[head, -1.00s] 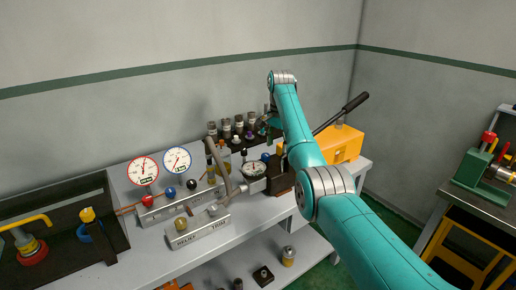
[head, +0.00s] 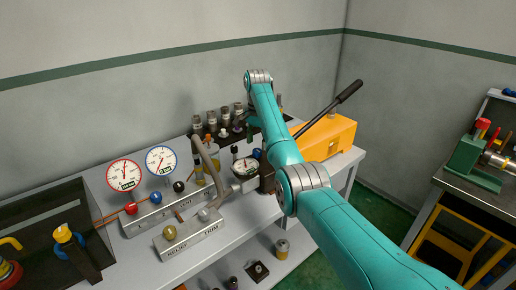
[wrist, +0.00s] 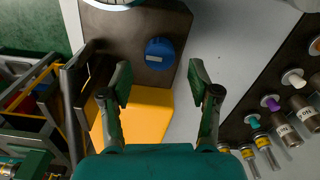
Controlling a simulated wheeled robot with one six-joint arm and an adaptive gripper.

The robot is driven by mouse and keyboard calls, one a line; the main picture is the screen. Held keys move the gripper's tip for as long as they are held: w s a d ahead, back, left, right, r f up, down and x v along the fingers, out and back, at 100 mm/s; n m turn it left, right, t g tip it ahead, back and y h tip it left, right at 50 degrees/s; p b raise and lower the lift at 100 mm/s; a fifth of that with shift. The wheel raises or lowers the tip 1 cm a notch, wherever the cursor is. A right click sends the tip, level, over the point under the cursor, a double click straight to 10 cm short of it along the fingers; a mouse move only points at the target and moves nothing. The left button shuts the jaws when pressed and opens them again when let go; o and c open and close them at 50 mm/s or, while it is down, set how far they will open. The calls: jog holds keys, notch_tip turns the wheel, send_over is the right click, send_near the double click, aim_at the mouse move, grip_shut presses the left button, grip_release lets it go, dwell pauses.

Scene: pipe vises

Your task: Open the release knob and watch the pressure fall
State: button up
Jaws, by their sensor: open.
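A round blue knob (wrist: 160,53) sits on the dark block (wrist: 130,22) beside the yellow pump body (wrist: 150,118) in the wrist view. I cannot read any label on it. My gripper (wrist: 161,85) is open and empty, its two green fingers apart, with the knob just beyond and between the fingertips, not gripped. A red-rimmed gauge (head: 124,174) and a blue-rimmed gauge (head: 161,160) stand farther left.
The yellow pump (head: 325,137) has a long black-gripped lever (head: 328,107) rising beside my arm. A row of capped bottles (wrist: 297,108) lines the right of the wrist view. A grey panel (head: 190,241) with knobs stands at the bench front. A second bench (head: 470,195) is at right.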

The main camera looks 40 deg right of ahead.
aim_at(257, 150)
jog(key=shift+f, duration=1.6)
jog(key=c, duration=1.2)
jog(key=shift+o, duration=0.3)
